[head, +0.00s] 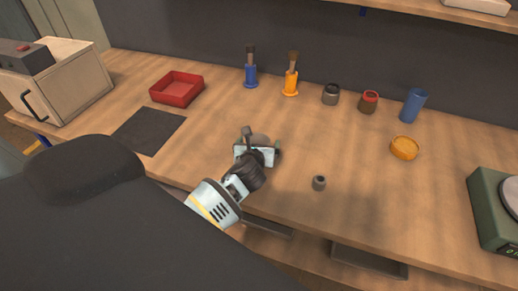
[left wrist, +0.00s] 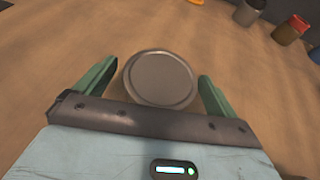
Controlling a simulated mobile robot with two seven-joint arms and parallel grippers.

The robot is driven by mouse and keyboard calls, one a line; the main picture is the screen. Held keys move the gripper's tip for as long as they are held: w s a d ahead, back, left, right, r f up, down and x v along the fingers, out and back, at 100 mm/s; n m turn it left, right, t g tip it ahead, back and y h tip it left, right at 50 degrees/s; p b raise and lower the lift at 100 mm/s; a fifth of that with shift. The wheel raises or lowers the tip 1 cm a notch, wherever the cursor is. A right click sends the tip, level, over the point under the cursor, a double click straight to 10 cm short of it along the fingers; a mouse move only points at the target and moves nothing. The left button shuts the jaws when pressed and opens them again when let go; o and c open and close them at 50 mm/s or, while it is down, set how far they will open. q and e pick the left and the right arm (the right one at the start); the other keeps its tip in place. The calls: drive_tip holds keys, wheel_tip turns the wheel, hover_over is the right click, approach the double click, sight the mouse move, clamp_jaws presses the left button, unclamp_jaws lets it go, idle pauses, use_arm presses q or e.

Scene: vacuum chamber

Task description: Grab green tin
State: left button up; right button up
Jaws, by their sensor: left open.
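A round tin with a grey lid (head: 260,138) stands on the wooden table in front of my left gripper (head: 259,148). In the left wrist view the tin's lid (left wrist: 160,78) lies between the two green fingers of my left gripper (left wrist: 158,76). The fingers are open, one on each side, with a narrow gap visible at the right finger. The tin's side is mostly hidden, so I cannot tell its body colour. My right gripper is not in view.
A small grey pot (head: 319,183) stands right of the gripper. An orange bowl (head: 404,148), a blue cup (head: 412,106), a red-topped jar (head: 368,102) and a dark jar (head: 331,94) stand further right. A red tray (head: 177,90) and black mat (head: 148,131) lie left.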

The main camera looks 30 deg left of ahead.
sight(258, 140)
use_arm(q)
drive_tip(key=shift+w, duration=0.1)
drive_tip(key=c, duration=1.1)
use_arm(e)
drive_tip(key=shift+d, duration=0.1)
use_arm(q)
drive_tip(key=shift+r, duration=0.1)
drive_tip(key=shift+a+r+p, duration=0.1)
drive_tip(key=shift+r+p, duration=0.35)
drive_tip(key=shift+r, duration=1.35)
drive_tip(key=s+d, duration=0.2)
drive_tip(key=s, duration=0.2)
drive_tip(key=s+d+r, duration=0.1)
drive_tip(key=s+d, duration=0.2)
drive_tip(key=s, duration=0.2)
drive_tip(key=s+d, duration=0.2)
drive_tip(key=s, duration=0.3)
drive_tip(key=shift+d+r, duration=0.15)
drive_tip(key=shift+d, duration=0.2)
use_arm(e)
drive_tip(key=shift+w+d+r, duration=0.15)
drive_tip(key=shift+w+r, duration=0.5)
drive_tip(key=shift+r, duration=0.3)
